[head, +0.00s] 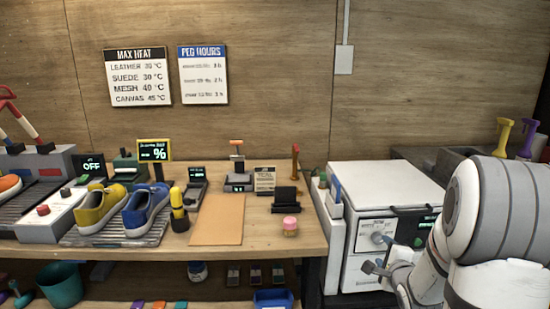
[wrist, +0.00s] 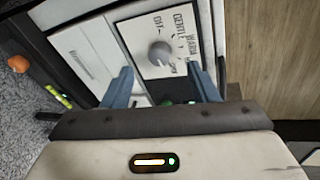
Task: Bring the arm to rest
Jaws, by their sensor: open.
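My gripper (head: 376,267) is in front of the white machine (head: 385,182) at the right of the bench in the head view. In the wrist view the two blue-grey fingers of my gripper (wrist: 162,78) stand apart with nothing held between them. A grey round knob (wrist: 160,54) on a white dial plate, marked OFF, GENTLE and WARM, shows beyond and between the fingertips. The same knob (head: 377,237) shows in the head view just above my gripper. I cannot tell from these views how far the fingers are from the panel.
A teal bin (head: 60,285) stands below. Yellow and purple spray bottles (head: 527,137) stand at the far right.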

